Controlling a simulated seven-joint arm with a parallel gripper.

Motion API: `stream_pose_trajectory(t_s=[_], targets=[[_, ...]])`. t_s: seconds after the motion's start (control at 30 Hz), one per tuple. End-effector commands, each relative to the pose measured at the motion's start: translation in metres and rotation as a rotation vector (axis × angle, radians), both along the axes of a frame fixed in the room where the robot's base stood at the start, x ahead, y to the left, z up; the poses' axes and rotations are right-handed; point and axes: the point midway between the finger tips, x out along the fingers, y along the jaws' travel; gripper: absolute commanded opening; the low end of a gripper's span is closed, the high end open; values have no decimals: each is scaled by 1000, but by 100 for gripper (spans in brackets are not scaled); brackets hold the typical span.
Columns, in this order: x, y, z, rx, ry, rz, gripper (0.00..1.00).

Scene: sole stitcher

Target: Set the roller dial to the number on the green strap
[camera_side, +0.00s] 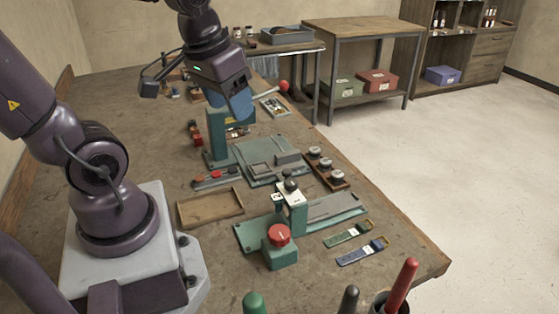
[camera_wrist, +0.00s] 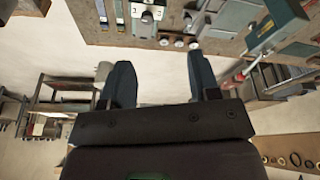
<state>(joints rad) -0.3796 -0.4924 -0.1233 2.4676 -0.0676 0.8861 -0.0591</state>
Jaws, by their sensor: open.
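The green strap (camera_side: 348,234) lies flat at the front right of the bench, with a blue strap (camera_side: 363,250) beside it. Any number on the green strap is too small to read. A green machine (camera_side: 298,217) stands left of the straps. On its top is a dark knob (camera_side: 290,185) over a white plate, which looks like the roller dial; its setting cannot be read. My gripper (camera_side: 237,103) is open and empty, raised above the bench well behind the dial. Its two parted fingers show in the wrist view (camera_wrist: 159,66).
A red button on a green box (camera_side: 280,249) stands before the machine. An empty wooden tray (camera_side: 210,208) lies left. A rack with three round pieces (camera_side: 327,168) and a taller green machine (camera_side: 217,137) are farther back. Handled tools (camera_side: 401,285) stand upright at the front.

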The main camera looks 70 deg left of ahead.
Motion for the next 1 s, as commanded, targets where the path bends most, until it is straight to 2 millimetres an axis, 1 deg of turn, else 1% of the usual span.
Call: stream_pose_trajectory(t_s=[0.03, 0.07, 0.1, 0.17, 0.2, 0.27, 0.3, 0.4, 0.5, 0.6, 0.7, 0.77, 0.87, 1.0], targets=[[6, 12, -15, -59, 48, 150, 56], [9, 16, -22, -99, 67, 242, 56], [14, 22, -32, -158, 88, 380, 56], [22, 31, -47, -259, 116, 611, 56], [28, 35, -58, -337, 133, 785, 56], [37, 40, -69, -446, 153, 1030, 56], [44, 42, -75, -511, 166, 1181, 56], [60, 40, -82, -642, 189, 1488, 56], [72, 33, -79, -720, 192, 1691, 56], [77, 34, -77, -758, 187, 1833, 56], [77, 34, -78, -769, 191, 1898, 56], [78, 33, -81, -769, 195, 1911, 56], [80, 30, -90, -768, 198, 1912, 56], [86, 23, -113, -767, 203, 1909, 56]])
